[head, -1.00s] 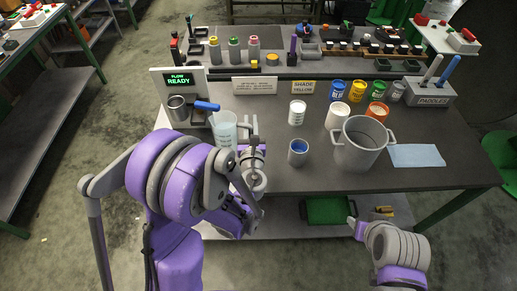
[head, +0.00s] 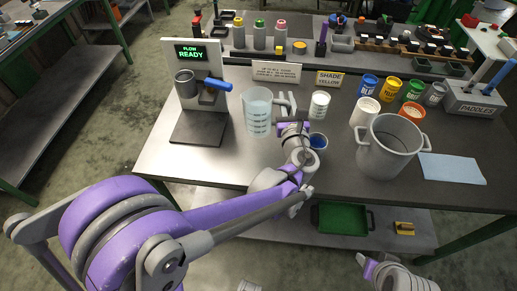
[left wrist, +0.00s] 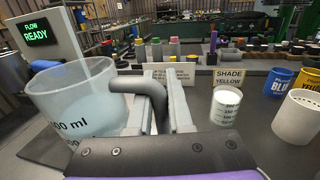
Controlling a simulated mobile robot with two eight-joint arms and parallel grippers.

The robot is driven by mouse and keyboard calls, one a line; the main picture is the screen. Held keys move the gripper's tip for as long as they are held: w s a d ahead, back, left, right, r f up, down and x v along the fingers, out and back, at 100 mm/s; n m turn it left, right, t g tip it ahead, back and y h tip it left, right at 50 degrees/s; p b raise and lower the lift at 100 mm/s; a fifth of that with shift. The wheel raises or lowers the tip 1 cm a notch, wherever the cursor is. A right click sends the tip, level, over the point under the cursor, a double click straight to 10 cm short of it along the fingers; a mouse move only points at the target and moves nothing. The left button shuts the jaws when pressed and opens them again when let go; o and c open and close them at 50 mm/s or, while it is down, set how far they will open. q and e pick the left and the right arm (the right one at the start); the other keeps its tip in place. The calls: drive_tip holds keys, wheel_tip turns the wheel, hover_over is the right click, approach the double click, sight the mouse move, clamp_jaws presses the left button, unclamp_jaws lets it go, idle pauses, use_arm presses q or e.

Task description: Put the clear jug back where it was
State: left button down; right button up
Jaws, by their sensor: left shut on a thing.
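The clear jug (head: 258,112) is a see-through measuring jug with dark volume marks and a grey handle. It is upright over the bench, right of the flow stand; I cannot tell whether its base touches the bench. My left gripper (head: 293,118) is shut on its handle from the right. In the left wrist view the jug (left wrist: 75,98) fills the left side, and the handle (left wrist: 157,85) sits between the two fingers of the gripper (left wrist: 160,100). My right gripper (head: 364,262) shows only in part at the lower right of the head view, below the bench's front edge.
The flow stand (head: 197,112) with a blue-handled cup is left of the jug, its base plate empty. The bench's front left is clear.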

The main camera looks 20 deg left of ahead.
use_arm(q)
drive_tip(key=shift+w, duration=0.1)
wheel_tip(320, 180, down, 10)
drive_tip(key=b, duration=0.1)
drive_tip(key=shift+r, duration=0.2)
idle(0.3)
drive_tip(key=shift+f, duration=0.1)
drive_tip(key=c, duration=1.2)
unclamp_jaws()
drive_tip(key=shift+f+b, duration=0.1)
drive_tip(key=shift+b, duration=0.2)
drive_tip(key=shift+c, duration=0.2)
drive_tip(key=o, duration=0.4)
drive_tip(key=v, duration=0.7)
drive_tip(key=b+v, duration=0.1)
drive_tip(key=v, duration=0.3)
drive_tip(key=shift+a, duration=0.3)
